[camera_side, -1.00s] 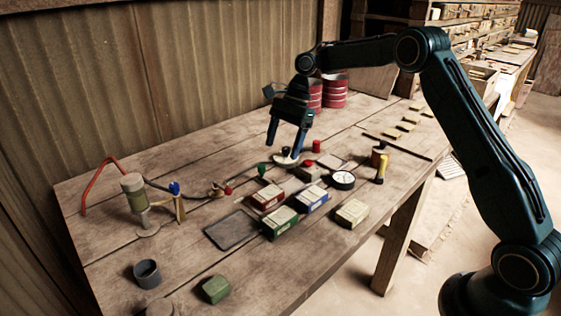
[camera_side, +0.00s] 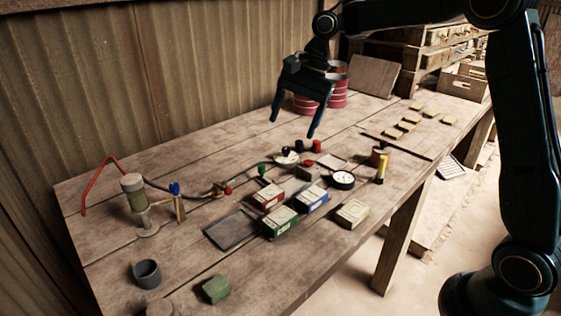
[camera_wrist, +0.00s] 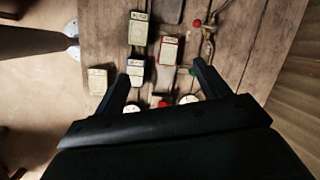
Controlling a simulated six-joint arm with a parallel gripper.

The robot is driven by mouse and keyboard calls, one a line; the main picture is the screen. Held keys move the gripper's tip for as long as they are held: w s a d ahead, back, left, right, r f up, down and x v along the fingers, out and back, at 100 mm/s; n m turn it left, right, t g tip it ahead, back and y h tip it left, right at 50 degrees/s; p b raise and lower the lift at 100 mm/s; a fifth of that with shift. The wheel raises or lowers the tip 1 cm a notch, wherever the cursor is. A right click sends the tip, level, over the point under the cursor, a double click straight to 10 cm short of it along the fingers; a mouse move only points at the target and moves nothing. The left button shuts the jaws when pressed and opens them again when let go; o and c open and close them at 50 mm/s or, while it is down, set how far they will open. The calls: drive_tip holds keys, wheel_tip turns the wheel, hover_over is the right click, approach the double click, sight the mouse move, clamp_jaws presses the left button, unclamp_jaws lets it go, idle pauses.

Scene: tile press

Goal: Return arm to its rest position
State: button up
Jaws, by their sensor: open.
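My gripper (camera_side: 294,127) is open and empty, raised above the far middle of the wooden table (camera_side: 110,211). Its two dark fingers point down, apart from everything below. Just below and in front of it on the table sit a white round base with a dark knob (camera_side: 287,158) and small parts with red tops (camera_side: 316,146). In the wrist view my gripper (camera_wrist: 160,85) shows its fingers spread wide, with boxes and round parts on the table beyond them.
Green (camera_side: 279,221), red (camera_side: 268,196), blue (camera_side: 312,199) and tan (camera_side: 352,213) boxes stand near the table's front edge. A gauge (camera_side: 343,180) and a yellow-handled tool (camera_side: 382,168) are to their right. Red cans (camera_side: 305,104) stand behind my gripper.

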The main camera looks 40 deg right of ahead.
drive_tip(key=s+a+r+n+t, duration=0.1)
drive_tip(key=s+a+r+n, duration=0.1)
drive_tip(key=s+r+n, duration=0.45)
drive_tip(key=s+d+f+n+t+h, duration=0.1)
drive_tip(key=s+f+n, duration=0.1)
drive_tip(key=s, duration=1)
drive_tip(key=s+d+f+n+t+h, duration=0.1)
drive_tip(key=s+n, duration=0.4)
drive_tip(key=s, duration=0.7)
drive_tip(key=shift+d+f+t+h, duration=0.4)
drive_tip(key=shift+f+t+h, duration=0.25)
drive_tip(key=shift+f, duration=0.25)
